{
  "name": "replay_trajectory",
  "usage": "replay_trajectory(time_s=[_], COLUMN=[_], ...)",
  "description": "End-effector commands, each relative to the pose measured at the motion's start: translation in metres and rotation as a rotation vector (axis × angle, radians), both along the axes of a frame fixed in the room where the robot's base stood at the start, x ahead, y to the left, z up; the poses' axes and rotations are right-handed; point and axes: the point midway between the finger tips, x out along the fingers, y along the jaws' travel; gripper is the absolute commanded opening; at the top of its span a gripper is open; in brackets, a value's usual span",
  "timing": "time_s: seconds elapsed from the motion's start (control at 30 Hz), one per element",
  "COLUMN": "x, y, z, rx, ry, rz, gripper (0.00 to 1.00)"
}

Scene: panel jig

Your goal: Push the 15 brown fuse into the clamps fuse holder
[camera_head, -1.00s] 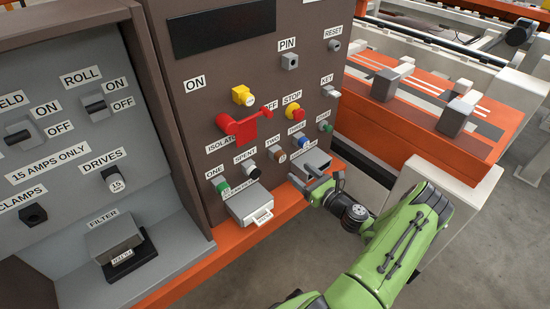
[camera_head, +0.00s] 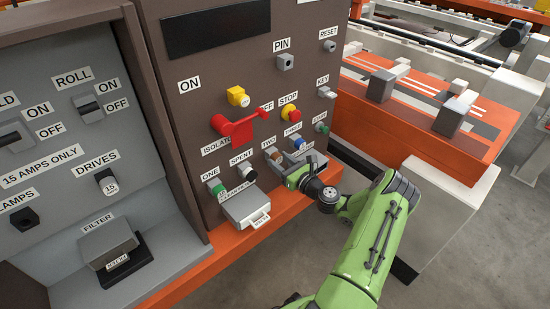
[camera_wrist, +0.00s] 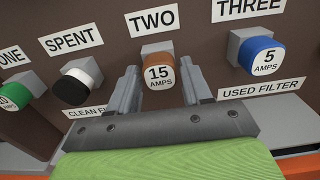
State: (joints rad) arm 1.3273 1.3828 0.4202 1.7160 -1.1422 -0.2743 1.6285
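The brown fuse (camera_wrist: 158,68), marked 15 AMPS on its white face, sits in the holder under the TWO label. In the head view it is the small brown fuse (camera_head: 272,154), just beyond my gripper (camera_head: 287,172). In the wrist view my gripper (camera_wrist: 160,84) is open, one finger on each side of the fuse and a little short of it. Gaps show between fingers and fuse. The clamps fuse holder (camera_head: 22,219) is a dark square socket at the lower left of the grey panel, with no fuse visible in it.
A black-and-white fuse (camera_wrist: 75,86) sits left under SPENT, and a blue 5 AMPS fuse (camera_wrist: 262,55) right under THREE. The clean filter tray (camera_head: 246,207) juts out below. The red isolator handle (camera_head: 234,130) sticks out above. A filter block (camera_head: 108,244) protrudes on the grey panel.

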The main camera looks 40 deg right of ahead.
Motion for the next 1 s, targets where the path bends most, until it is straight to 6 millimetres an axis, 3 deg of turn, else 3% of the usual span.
replay_trajectory(time_s=[0.03, 0.3, 1.0], x=[0.0, 0.0, -0.011], y=[0.0, 0.0, 0.0], z=[0.0, 0.0, 0.0], rx=[0.0, 0.0, 0.0], ry=[0.0, 0.0, -0.001], rz=[0.0, 0.0, -0.001], gripper=[0.41, 0.02, 0.02])
